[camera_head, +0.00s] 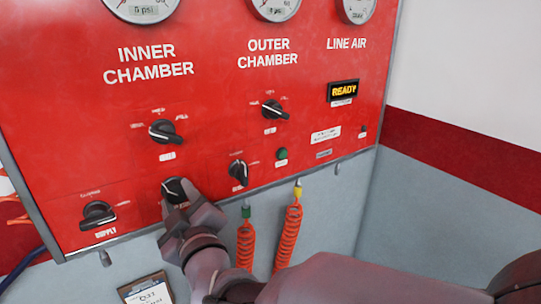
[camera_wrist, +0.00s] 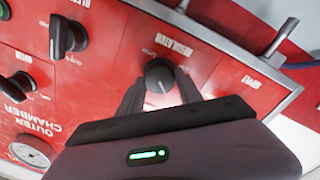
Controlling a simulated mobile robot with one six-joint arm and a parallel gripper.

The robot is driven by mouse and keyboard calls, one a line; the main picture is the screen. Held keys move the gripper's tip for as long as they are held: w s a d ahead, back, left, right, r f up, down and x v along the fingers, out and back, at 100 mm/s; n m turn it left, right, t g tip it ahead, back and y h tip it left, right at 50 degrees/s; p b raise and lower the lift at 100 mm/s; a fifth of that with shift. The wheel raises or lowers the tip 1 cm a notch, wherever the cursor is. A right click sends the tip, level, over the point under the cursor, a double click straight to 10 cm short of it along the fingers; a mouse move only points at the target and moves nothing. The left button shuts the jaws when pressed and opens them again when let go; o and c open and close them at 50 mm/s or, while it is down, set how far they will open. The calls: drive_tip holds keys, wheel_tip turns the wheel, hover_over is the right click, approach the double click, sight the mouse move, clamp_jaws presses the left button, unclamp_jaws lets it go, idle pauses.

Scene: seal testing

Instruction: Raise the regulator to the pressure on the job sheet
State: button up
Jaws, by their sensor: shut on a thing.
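The regulator knob (camera_head: 173,187) is a small round black knob low on the red panel (camera_head: 60,150). In the wrist view the knob (camera_wrist: 159,74) sits beside an upside-down REGULATOR label. My gripper (camera_wrist: 160,88) has a finger on either side of the knob and is shut on it; in the head view my gripper (camera_head: 182,207) partly covers it. The job sheet (camera_head: 148,293) is on a clipboard at the bottom edge, cut off, its pressure unreadable. The inner chamber gauge (camera_head: 140,6) and line air gauge (camera_head: 357,8) are cut off at the top.
The supply knob (camera_head: 98,213) is to the left. Black selector knobs (camera_head: 165,132) (camera_head: 273,109) (camera_head: 238,172) lie above and right. A green button (camera_head: 281,154) and lit READY display (camera_head: 344,90) are further right. Orange coiled hoses (camera_head: 288,235) hang below the panel, near my arm.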

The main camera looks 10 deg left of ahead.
drive_tip(key=shift+f+b, duration=0.1)
drive_tip(key=shift+b, duration=0.5)
drive_tip(key=shift+f+m+b, duration=0.15)
drive_tip(key=shift+m+b, duration=0.65)
drive_tip(key=shift+b, duration=0.45)
drive_tip(key=m+b, duration=0.2)
drive_tip(key=b, duration=0.2)
drive_tip(key=m+b, duration=0.2)
drive_tip(key=b, duration=0.1)
drive_tip(key=m+b, duration=0.1)
drive_tip(key=shift+r+m+g, duration=0.25)
drive_tip(key=shift+m+g, duration=0.05)
drive_tip(key=shift+r, duration=0.1)
drive_tip(key=o, duration=1.4)
